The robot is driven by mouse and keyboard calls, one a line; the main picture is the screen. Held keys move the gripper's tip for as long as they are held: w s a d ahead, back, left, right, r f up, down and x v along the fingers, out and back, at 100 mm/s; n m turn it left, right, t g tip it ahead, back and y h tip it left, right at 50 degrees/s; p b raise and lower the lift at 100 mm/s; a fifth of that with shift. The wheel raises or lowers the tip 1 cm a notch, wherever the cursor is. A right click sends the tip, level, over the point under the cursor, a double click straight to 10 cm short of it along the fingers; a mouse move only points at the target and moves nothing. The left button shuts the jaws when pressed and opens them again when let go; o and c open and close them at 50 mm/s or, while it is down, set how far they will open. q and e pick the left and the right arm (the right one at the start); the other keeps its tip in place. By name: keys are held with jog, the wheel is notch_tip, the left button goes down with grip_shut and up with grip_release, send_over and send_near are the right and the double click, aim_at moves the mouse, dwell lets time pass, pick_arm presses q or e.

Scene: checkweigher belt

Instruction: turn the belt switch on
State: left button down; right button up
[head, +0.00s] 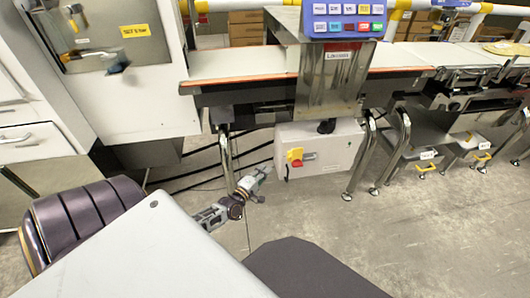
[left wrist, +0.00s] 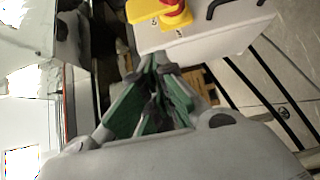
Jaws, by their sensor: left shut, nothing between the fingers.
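The belt switch is a red rotary knob (head: 297,163) on a yellow plate (head: 295,153), set on the front of a white control box (head: 335,148) under the belt. It also shows at the top edge of the left wrist view as a red knob (left wrist: 177,16), partly cut off by the frame. My left gripper (head: 263,172) is low in front of the box, a short way left of the switch and apart from it. In the left wrist view its green-padded fingers (left wrist: 157,68) are shut and empty. My right gripper is not in view.
The belt (head: 235,62) runs above the box, with a metal column and blue keypad (head: 343,18) over it. Chrome legs (head: 225,160) stand left and right of the box. Dark cables run behind. Cabinets (head: 120,95) stand at left; the floor in front is clear.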

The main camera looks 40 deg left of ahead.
aim_at(297, 157)
pick_arm(q)
jog(key=w+b, duration=0.1)
jog(key=w, duration=0.3)
jog(key=w+d+b, duration=0.1)
jog(key=w, duration=0.2)
jog(key=w+d+b, duration=0.1)
jog(key=w, duration=0.3)
jog(key=shift+w+b, duration=0.3)
jog(key=shift+w, duration=0.05)
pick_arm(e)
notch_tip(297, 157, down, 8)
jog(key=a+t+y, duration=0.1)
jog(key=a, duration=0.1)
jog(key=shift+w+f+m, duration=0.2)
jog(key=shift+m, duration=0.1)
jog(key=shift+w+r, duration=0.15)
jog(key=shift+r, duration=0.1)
